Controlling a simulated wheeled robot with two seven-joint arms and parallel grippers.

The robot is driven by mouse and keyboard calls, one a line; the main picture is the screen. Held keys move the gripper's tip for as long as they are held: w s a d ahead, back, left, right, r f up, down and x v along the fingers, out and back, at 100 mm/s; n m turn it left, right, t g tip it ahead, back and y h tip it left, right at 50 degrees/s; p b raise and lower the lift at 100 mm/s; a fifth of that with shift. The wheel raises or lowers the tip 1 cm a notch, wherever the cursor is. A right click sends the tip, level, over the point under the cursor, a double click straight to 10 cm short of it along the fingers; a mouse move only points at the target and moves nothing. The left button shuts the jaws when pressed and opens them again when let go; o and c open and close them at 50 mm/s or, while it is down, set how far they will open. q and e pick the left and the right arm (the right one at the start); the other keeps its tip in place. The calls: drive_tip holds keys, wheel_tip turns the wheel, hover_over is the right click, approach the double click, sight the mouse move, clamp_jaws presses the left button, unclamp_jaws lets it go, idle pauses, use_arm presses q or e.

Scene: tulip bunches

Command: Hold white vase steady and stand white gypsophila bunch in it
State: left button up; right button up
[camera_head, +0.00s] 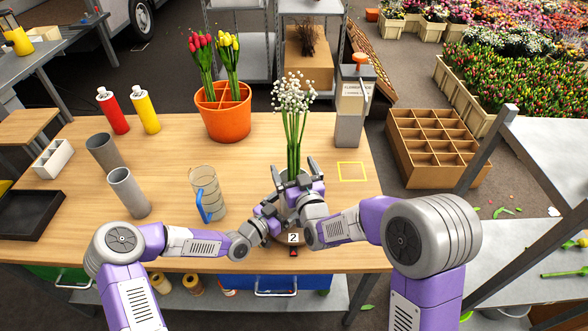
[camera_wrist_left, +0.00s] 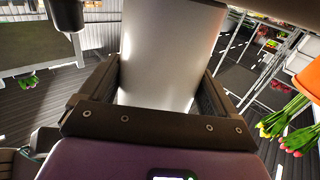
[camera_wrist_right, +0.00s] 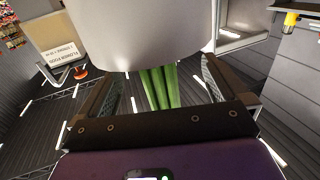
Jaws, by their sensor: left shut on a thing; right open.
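The white gypsophila bunch (camera_head: 293,104) stands upright, its green stems running down between the fingers of my right gripper (camera_head: 296,174). In the right wrist view the stems (camera_wrist_right: 160,88) pass between the open fingers, with gaps on both sides, and meet the edge of the white vase (camera_wrist_right: 140,35); they appear to be inside it. My left gripper (camera_head: 268,210) is shut on the vase, whose pale smooth wall fills the space between its fingers in the left wrist view (camera_wrist_left: 160,60). In the head view my grippers hide most of the vase.
A glass jug with a blue handle (camera_head: 206,195) and a grey cylinder (camera_head: 128,193) stand left of my grippers. An orange pot with tulips (camera_head: 222,120) and a grey dispenser (camera_head: 350,115) stand behind. A yellow square outline (camera_head: 352,172) to the right is empty.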

drive_tip(key=v, duration=0.7)
drive_tip(key=shift+s, duration=0.25)
idle(0.5)
use_arm(q)
drive_tip(key=o, duration=1.4)
drive_tip(key=shift+c, duration=0.2)
use_arm(e)
drive_tip(key=shift+d, duration=0.1)
